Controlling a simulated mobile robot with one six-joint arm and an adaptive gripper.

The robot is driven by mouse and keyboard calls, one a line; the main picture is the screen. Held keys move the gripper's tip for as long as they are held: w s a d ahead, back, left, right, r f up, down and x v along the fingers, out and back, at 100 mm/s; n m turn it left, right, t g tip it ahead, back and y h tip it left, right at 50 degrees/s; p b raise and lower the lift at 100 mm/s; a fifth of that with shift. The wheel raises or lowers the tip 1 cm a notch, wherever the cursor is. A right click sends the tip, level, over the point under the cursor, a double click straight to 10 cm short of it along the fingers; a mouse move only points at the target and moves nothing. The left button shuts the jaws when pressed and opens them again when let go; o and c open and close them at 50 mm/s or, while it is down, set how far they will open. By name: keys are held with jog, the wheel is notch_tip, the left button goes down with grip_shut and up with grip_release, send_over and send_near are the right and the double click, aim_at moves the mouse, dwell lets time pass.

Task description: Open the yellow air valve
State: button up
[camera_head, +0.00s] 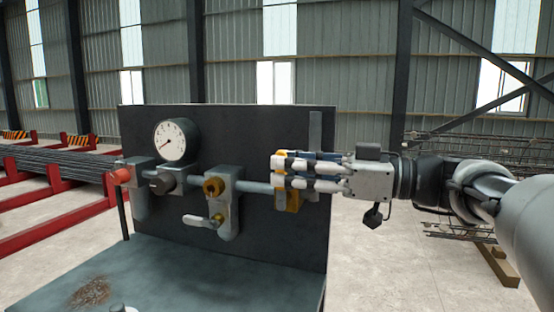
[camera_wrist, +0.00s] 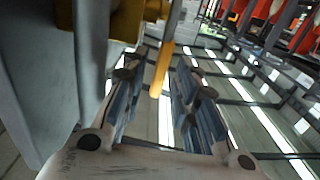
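The yellow air valve (camera_head: 291,203) sits on the grey pipe at the right part of the dark panel. My gripper (camera_head: 284,169) reaches in from the right, and its fingers cover much of the valve in the head view. In the wrist view, the valve's yellow body (camera_wrist: 126,22) is at the top and its flat yellow lever (camera_wrist: 163,68) extends between my two fingers. The fingers stand apart with a visible gap on each side of the lever, so my gripper is open around it. Whether a fingertip touches the valve body is hidden.
A round gauge (camera_head: 175,141), a brass fitting (camera_head: 213,187), a lower tap with a pale lever (camera_head: 203,221) and a red-orange knob (camera_head: 121,176) lie left along the pipe. The dark panel (camera_head: 265,125) stands close behind. A bench top (camera_head: 190,275) spreads below.

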jog(key=shift+x, duration=1.05)
grip_shut()
